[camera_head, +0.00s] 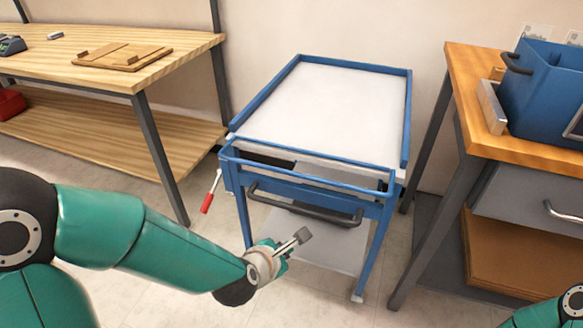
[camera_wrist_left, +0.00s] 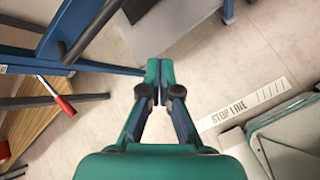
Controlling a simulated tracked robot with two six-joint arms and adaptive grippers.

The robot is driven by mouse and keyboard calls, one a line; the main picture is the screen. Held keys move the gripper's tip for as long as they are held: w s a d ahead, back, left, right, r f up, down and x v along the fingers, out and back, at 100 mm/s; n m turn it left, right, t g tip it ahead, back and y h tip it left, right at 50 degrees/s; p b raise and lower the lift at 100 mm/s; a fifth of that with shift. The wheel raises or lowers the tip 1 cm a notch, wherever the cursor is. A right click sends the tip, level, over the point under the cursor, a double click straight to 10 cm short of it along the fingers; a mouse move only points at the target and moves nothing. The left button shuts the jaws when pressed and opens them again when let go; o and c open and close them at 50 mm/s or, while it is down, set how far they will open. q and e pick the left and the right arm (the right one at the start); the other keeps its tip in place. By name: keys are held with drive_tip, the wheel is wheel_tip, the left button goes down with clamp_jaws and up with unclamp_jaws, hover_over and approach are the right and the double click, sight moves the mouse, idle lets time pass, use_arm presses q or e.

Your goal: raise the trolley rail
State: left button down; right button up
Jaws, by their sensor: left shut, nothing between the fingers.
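The blue trolley (camera_head: 288,78) with a white top stands in the middle of the head view. A raised blue rim runs along its back and sides. A blue rail (camera_head: 305,180) crosses its front end, and a dark handle (camera_head: 305,210) sits below it. A lever with a red grip (camera_head: 207,203) hangs at the trolley's left side; the grip also shows in the left wrist view (camera_wrist_left: 66,106). My left gripper (camera_head: 302,237) is shut and empty, in front of and below the handle. Its fingertips (camera_wrist_left: 152,80) show over the floor. My right gripper is out of view.
A wooden workbench (camera_head: 165,42) stands at the left, with a wooden tray (camera_head: 120,58) on top. An orange-topped bench (camera_head: 465,95) with a blue box (camera_head: 540,90) is close on the right. A floor strip (camera_wrist_left: 240,105) reads "STOP LINE".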

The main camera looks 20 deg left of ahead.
use_arm(q)
wheel_tip(320, 180, up, 12)
drive_tip(key=n+t+p, duration=0.2)
drive_tip(key=n, duration=0.6)
drive_tip(key=a+p+x, duration=0.1)
drive_tip(key=p+x, duration=0.2)
drive_tip(key=x, duration=0.8)
drive_tip(key=shift+n+y, duration=0.4)
drive_tip(key=shift+w+a+r+p, duration=0.15)
drive_tip(key=shift+r+p, duration=0.45)
drive_tip(key=shift+r, duration=0.55)
drive_tip(key=shift+w+a+r+p, duration=0.15)
drive_tip(key=shift+r+p, duration=0.4)
drive_tip(key=shift+r, duration=0.65)
drive_tip(key=shift+s, duration=0.15)
